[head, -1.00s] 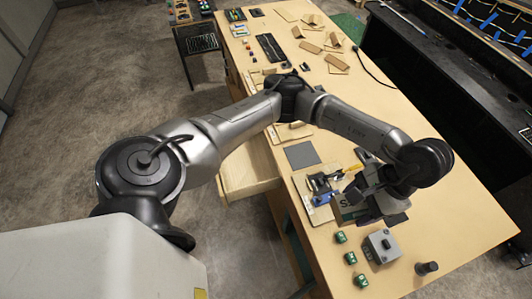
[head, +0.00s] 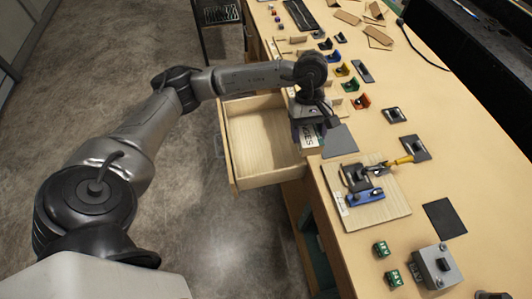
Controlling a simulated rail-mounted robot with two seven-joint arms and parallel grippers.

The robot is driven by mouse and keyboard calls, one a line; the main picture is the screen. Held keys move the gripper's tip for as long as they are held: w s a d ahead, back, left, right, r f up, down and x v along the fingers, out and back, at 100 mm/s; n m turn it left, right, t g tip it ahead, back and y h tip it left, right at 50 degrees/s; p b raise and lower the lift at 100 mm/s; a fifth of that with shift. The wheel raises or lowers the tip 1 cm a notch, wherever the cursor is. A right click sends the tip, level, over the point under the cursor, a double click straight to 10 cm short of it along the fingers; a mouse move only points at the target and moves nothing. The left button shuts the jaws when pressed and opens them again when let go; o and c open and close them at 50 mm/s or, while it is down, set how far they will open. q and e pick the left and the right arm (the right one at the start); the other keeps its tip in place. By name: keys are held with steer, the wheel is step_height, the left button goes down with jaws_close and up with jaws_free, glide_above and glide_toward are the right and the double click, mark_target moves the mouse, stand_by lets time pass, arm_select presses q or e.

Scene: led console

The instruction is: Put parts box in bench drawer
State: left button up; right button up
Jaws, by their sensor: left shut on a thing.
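The bench drawer (head: 238,183) is pulled out from the bench's left side. Its pale wooden inside looks empty. My left gripper (head: 308,128) is shut on the parts box (head: 309,137), whose white label with dark lettering shows below the fingers. Gripper and box are at the drawer's right end, by the bench edge; I cannot tell whether the box is over the drawer or the bench top. My arm and gripper hide most of the box. My right gripper is not in view.
The bench top holds a grey square (head: 339,141), a wooden board with a clamp fixture (head: 368,190), a dark square mat (head: 445,218), a grey switch box (head: 437,266) and small green blocks (head: 381,249). Several coloured holders (head: 360,101) stand behind. Floor left of the drawer is clear.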

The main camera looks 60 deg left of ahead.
arm_select(q)
steer(key=w+a+f+n+t+b, duration=0.2)
steer(key=a+f+n+b, duration=0.3)
steer(key=a+f+b, duration=0.3)
steer(key=w+a+f+n+t+b, duration=0.1)
steer(key=a+f+n+t+b, duration=0.1)
steer(key=a+f+n+b, duration=0.7)
steer(key=n+t+y+b, duration=0.25)
steer(key=n+b, duration=0.25)
steer(key=b, duration=0.6)
glide_above(269, 142)
steer(key=s, duration=0.1)
step_height(269, 142, down, 12)
steer(key=f+b, duration=0.1)
steer(key=f, duration=0.5)
steer(key=f+b, duration=0.1)
steer(key=f, duration=0.2)
steer(key=shift+s+a+f+b, duration=0.1)
steer(key=shift+s+f+b, duration=0.15)
steer(key=shift+b, duration=0.1)
steer(key=shift+f, duration=0.1)
steer(key=o, duration=1)
